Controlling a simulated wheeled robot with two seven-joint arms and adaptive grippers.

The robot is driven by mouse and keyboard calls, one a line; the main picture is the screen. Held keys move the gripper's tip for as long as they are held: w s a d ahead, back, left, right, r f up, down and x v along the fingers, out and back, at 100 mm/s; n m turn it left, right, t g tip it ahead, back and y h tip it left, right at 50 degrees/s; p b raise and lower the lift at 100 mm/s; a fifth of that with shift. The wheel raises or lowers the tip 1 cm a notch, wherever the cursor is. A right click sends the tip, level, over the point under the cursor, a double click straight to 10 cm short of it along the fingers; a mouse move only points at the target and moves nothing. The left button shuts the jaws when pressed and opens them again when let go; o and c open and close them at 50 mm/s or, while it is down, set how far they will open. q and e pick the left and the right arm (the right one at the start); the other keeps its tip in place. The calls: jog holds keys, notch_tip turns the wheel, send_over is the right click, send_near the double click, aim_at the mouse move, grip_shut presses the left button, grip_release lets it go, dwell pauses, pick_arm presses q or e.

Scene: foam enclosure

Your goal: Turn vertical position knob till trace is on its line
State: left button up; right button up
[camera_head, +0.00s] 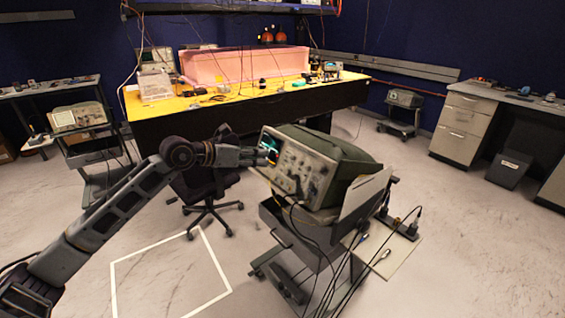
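A green oscilloscope (345,155) stands on a wheeled cart right of the picture's middle, its pale front panel (312,172) facing left. A cyan trace shows on its small dark screen (270,146). Several small knobs dot the panel; the vertical position knob is too small to single out, and so is the line for the trace. My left gripper (262,157) reaches in from the left, with its fingertips in front of the panel's left part, by the screen's lower edge. I cannot tell whether it touches a knob or how far its fingers are apart. My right gripper is out of view.
The grey cart (283,232) carries the oscilloscope; dark cables hang down its front, and a side shelf (388,262) holds plugs. A black swivel chair (205,190) stands behind my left arm. A yellow-topped bench (215,98) is at the back. A white-outlined floor square (170,280) is clear.

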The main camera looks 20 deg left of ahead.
pick_arm(q)
jog(key=shift+a, duration=0.4)
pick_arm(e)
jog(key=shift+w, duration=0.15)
pick_arm(q)
jog(key=shift+w, duration=0.15)
send_near(291, 158)
jog(key=x, duration=0.3)
jog(key=shift+p+x, duration=0.5)
jog(key=shift+x, duration=1.75)
jog(key=shift+r, duration=0.1)
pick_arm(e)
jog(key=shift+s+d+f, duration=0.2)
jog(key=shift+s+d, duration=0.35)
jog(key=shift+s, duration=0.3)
pick_arm(q)
jog(key=shift+c, duration=0.4)
